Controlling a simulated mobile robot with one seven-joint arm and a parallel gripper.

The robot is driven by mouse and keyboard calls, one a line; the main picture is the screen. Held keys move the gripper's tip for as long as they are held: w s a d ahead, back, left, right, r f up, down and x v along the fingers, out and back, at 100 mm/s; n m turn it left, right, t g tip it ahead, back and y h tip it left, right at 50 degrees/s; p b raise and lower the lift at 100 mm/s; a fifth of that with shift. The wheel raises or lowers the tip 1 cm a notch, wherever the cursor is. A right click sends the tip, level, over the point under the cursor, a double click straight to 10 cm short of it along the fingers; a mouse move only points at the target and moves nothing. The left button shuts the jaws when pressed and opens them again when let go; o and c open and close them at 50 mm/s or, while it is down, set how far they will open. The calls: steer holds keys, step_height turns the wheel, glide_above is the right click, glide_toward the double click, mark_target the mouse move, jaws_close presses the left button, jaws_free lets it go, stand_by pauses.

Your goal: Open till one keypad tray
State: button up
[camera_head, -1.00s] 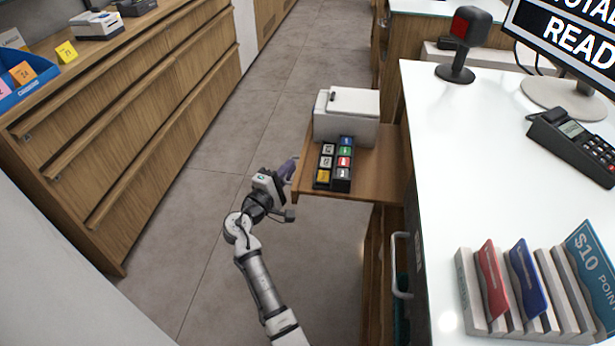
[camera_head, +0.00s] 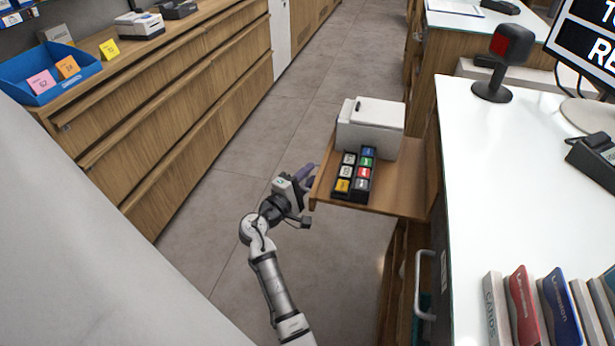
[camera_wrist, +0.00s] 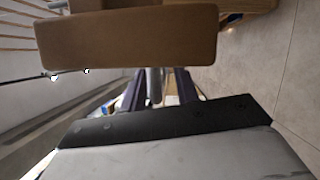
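The keypad tray (camera_head: 400,198) is a wooden shelf pulled out from the left side of the white-topped till counter (camera_head: 510,170). A dark keypad (camera_head: 354,176) with coloured keys stands on it, with a white box-shaped device (camera_head: 372,127) behind. My gripper (camera_head: 309,172) is at the tray's outer left edge. In the wrist view the wooden tray front (camera_wrist: 130,38) fills the top, and my dark purple gripper fingers (camera_wrist: 158,88) sit below it, with a visible gap between them. The fingertips are partly hidden, and I cannot tell whether they touch the tray.
A long wooden drawer cabinet (camera_head: 190,120) runs along the left. The grey floor (camera_head: 235,165) between it and the tray is clear. A handle (camera_head: 420,285) sits low on the counter's side.

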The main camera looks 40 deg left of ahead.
steer(key=s+f+b, duration=0.1)
steer(key=s+b, duration=0.1)
steer(key=s, duration=1.1)
steer(key=shift+s, duration=0.4)
